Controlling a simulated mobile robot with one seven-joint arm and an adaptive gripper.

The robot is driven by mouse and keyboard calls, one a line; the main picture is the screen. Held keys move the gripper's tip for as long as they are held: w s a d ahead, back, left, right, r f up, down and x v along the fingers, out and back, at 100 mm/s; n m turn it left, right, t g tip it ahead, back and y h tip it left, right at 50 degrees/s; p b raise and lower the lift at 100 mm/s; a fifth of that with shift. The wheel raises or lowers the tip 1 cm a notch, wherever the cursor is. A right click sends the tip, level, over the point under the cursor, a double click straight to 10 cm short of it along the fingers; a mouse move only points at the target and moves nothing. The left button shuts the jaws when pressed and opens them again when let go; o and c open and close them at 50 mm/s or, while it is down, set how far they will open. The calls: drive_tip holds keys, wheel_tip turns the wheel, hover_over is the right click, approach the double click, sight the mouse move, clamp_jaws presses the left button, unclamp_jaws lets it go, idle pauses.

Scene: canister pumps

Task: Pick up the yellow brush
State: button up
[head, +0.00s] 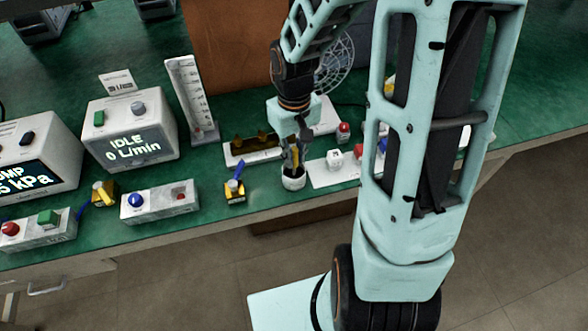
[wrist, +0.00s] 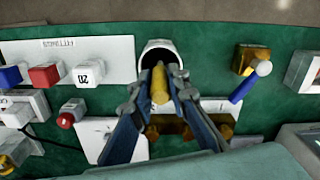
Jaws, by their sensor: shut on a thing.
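The yellow brush (wrist: 159,86) is a slim yellow piece between my fingers in the wrist view. Its far end lies at the mouth of a white cup (wrist: 152,47). My gripper (wrist: 160,78) is shut on the brush, with one finger on each side. In the head view my gripper (head: 293,150) points down just above the cup (head: 293,181), near the front edge of the bench. A little yellow shows between the fingers there. The brush's lower end is hidden by the cup, so I cannot tell how deep it sits.
A small yellow-brown block with a blue lever (head: 236,187) stands left of the cup. A white board with a cube (head: 335,160) is close on the right. A tray with amber pieces (head: 252,149) lies behind.

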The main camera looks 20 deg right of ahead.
clamp_jaws()
wheel_tip(320, 180, up, 10)
drive_tip(key=shift+p, duration=0.55)
wheel_tip(320, 180, up, 8)
drive_tip(key=p, duration=0.6)
drive_tip(key=shift+f, duration=0.25)
